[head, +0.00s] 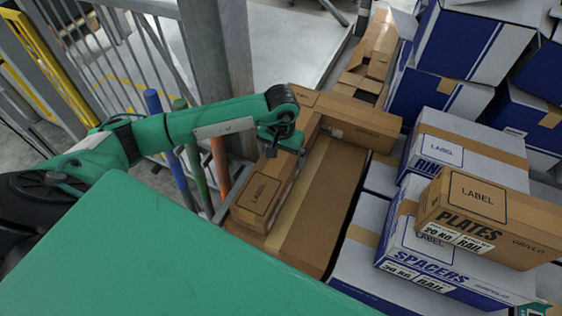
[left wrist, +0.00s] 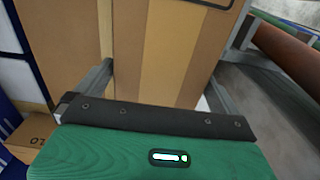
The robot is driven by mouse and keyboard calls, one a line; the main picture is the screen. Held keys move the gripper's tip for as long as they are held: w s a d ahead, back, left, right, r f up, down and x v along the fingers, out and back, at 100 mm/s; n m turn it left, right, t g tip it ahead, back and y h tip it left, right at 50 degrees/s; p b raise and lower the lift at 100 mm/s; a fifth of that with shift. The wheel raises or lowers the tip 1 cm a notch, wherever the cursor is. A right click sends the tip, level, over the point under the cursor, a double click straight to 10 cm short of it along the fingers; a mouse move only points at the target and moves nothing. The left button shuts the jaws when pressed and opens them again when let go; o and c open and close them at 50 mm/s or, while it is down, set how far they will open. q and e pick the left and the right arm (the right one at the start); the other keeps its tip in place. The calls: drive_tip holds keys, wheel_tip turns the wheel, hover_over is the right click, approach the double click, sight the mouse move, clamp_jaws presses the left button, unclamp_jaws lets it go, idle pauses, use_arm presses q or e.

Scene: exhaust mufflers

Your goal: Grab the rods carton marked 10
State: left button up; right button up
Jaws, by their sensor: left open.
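My left gripper (head: 270,148) is open, over brown cartons in the middle of the head view. In the left wrist view its two fingers (left wrist: 160,90) stand apart, with a taped brown carton face (left wrist: 180,45) beyond and between them. I cannot tell whether the fingers touch it. No carton reads clearly as rods. A small brown carton (left wrist: 35,132) at the lower left of the wrist view bears a partly hidden mark that looks like 10. A labelled brown carton (head: 262,197) lies below the gripper in the head view. My right gripper is not in view.
A long brown carton (head: 325,200) lies beside the labelled one. A plates carton (head: 490,218) sits on a spacers carton (head: 440,262) at the right, among blue and white boxes. Coloured posts (head: 198,165) and a grey pillar (head: 217,60) stand close to my arm.

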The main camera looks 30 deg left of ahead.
use_arm(q)
drive_tip(key=shift+s+f, duration=0.1)
drive_tip(key=shift+f, duration=1.25)
drive_tip(key=shift+c, duration=0.4)
drive_tip(key=c, duration=1.1)
drive_tip(key=shift+c, duration=1.1)
drive_tip(key=shift+r, duration=0.15)
